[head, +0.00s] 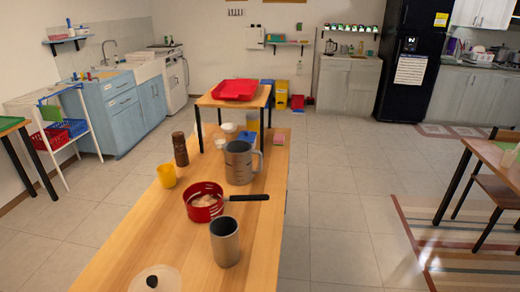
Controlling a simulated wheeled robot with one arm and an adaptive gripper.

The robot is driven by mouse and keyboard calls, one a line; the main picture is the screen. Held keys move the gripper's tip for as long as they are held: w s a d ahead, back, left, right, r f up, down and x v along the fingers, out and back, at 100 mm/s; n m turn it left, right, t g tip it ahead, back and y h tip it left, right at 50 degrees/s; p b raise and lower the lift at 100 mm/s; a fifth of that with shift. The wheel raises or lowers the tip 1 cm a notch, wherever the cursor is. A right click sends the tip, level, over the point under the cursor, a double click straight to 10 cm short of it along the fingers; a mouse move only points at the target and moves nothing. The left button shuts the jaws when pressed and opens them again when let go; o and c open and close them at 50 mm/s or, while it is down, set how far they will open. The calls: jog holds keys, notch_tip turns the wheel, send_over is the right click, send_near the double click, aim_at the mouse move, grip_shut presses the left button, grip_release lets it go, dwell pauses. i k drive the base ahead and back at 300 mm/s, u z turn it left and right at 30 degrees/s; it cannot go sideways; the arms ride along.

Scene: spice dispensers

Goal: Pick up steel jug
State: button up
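A steel jug (238,163) stands upright on the long wooden table (150,225), towards its far right part. Its handle is on its right side. A red pan (203,206) with a black handle pointing right stands just in front of the jug. A plain steel cup (225,243) with no visible handle stands nearer, by the table's right edge. My gripper is not in view.
A brown pepper mill (180,149) and a yellow cup (166,175) stand left of the jug. Small white bowls (228,128) are behind it. A round lid (154,281) with a dark knob is at the near edge. A smaller table with a red tray (237,89) stands beyond.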

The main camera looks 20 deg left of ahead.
aim_at(239, 171)
jog(key=i, duration=2.9)
jog(key=u, duration=5.15)
